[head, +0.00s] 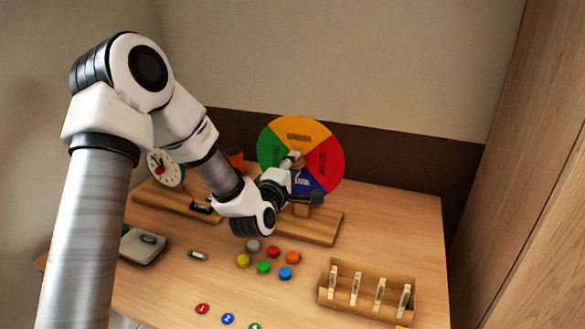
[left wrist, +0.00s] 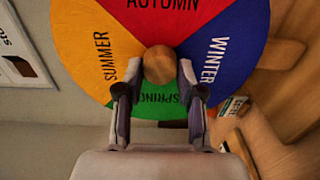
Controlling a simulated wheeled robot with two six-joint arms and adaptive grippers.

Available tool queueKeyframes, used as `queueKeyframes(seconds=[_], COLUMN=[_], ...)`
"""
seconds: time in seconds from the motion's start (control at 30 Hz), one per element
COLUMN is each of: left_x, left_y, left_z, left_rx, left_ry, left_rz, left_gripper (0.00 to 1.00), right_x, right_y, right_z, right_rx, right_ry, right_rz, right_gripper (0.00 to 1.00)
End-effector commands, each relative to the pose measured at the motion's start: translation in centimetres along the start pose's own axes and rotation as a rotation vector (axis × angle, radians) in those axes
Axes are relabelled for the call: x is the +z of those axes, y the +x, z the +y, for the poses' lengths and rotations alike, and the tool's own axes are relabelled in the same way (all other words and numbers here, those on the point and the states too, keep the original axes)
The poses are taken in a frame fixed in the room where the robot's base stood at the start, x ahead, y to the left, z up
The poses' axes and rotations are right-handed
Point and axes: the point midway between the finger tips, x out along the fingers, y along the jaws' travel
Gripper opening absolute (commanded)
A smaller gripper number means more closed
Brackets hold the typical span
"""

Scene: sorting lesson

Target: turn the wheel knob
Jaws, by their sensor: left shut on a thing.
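The season wheel (head: 325,165) stands upright on a wooden base at the back of the table, with yellow at the top, red right, blue below and green left. The left wrist view shows the wheel (left wrist: 215,20) close up, with its season words. The round wooden knob (left wrist: 158,64) is at its centre, between the fingers of my left gripper (left wrist: 156,80), which is shut on it. My right gripper is out of view.
A small clock (head: 165,168) stands at the left. Several coloured discs (head: 264,267) lie in front of the wheel base (head: 318,228). A wooden rack (head: 345,300) with upright pieces stands front right. A pale tray (head: 143,248) is at the left. The table's right rear is clear.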

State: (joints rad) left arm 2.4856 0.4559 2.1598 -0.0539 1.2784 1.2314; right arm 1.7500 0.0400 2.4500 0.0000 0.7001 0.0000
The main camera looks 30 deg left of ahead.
Motion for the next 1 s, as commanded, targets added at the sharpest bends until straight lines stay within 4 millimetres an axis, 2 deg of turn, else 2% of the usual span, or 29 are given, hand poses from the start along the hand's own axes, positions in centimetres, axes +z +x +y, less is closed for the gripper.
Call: queueKeyframes(seconds=[0.17,0.2,0.27,0.53,0.63,0.9,1.0], left_x=[-0.1,-0.1,-0.1,0.0,0.0,-0.1,-0.1], left_y=[0.1,0.1,0.1,0.0,-0.6,-5.8,-7.0], left_z=[0.2,0.2,0.2,0.1,0.1,0.0,0.0], left_rx=[0.006,0.006,0.005,0.002,0.001,0.000,0.002], left_ry=[0.000,0.001,0.001,0.001,0.001,-0.002,0.000], left_rz=[0.003,0.003,0.002,0.001,0.001,0.001,0.002], left_gripper=[0.03,0.44,0.62,0.62,0.62,0.62,0.62], right_x=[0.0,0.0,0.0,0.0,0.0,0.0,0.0], right_y=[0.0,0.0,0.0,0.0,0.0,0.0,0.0], right_z=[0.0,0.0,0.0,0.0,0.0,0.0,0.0], right_rx=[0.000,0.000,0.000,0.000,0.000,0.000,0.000], right_ry=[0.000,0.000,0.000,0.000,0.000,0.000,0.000], right_rz=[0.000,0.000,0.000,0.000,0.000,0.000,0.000], right_gripper=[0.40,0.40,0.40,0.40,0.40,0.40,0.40])
